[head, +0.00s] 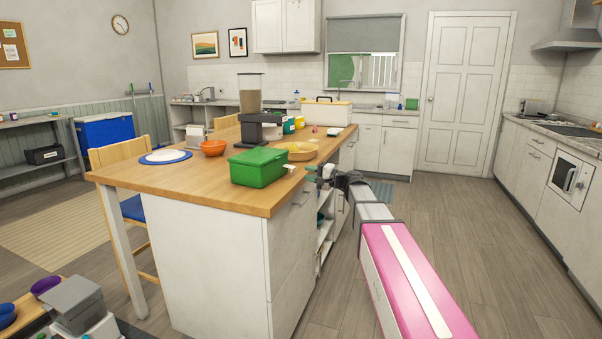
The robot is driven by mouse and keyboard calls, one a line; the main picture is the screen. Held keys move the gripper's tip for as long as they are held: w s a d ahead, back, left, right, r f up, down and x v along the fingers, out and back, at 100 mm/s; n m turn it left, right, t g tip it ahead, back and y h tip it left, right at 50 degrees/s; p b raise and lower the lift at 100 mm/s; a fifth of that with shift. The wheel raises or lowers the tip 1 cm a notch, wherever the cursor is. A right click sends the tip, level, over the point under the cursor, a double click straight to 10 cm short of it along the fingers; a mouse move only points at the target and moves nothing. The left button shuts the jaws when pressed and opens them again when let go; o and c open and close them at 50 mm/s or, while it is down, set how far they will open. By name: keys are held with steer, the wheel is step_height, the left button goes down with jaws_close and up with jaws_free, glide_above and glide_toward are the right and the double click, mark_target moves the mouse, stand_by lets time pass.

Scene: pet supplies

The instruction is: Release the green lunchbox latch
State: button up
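The green lunchbox (258,170) sits on the near right part of the wooden island top (215,195), with its lid down. Its latch is too small to make out. A small whitish piece (290,168) shows by the box's right end; I cannot tell what it is. My gripper (313,172) is at the island's right edge, to the right of the lunchbox and apart from it. It is small in view, and I cannot tell whether its fingers are open or shut.
A tan bowl (303,152) stands just behind the lunchbox. An orange bowl (213,147), a white plate on a blue mat (166,157), a black dispenser (252,120) and a white box (327,112) stand farther off. The floor right of the island is clear.

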steer(key=shift+v, duration=2.8)
steer(key=shift+c, duration=1.2)
steer(key=shift+w+a, duration=0.1)
steer(key=shift+a, duration=0.1)
jaws_close()
steer(key=n+g+h, duration=0.6)
steer(key=n+h, duration=0.7)
steer(key=n, duration=0.5)
glide_toward(293, 167)
steer(key=x, duration=0.6)
steer(key=shift+w+a+r, duration=0.1)
steer(key=shift+a+r, duration=0.1)
steer(key=shift+a, duration=0.1)
steer(key=shift+f, duration=0.75)
